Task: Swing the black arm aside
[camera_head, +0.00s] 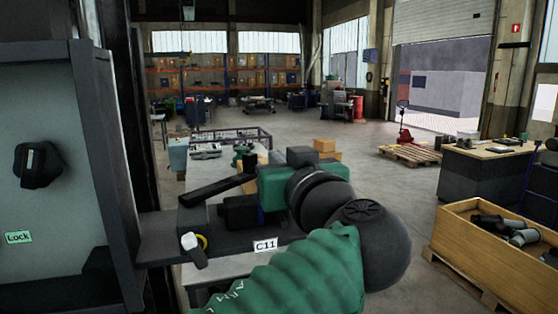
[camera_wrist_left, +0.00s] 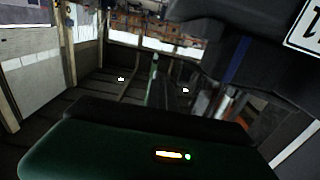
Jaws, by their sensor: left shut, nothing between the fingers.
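A dark horizontal arm (camera_head: 165,246) runs from beside the grey cabinet toward the middle of the head view, with a white C11 label (camera_head: 265,245) on its front edge. A flat black bar (camera_head: 212,191) lies just above and behind it. My left gripper (camera_head: 238,212) is at its right part, close above it; its fingers are dark against dark parts, and I cannot tell if they touch it. They look shut and empty. In the left wrist view part of the label (camera_wrist_left: 305,28) shows close by, at top right. My right gripper is out of view.
A grey cabinet (camera_head: 60,110) with a black knob (camera_head: 37,165) and a Lock label stands at the left. A white handle with a yellow ring (camera_head: 195,249) sits at the arm's front.

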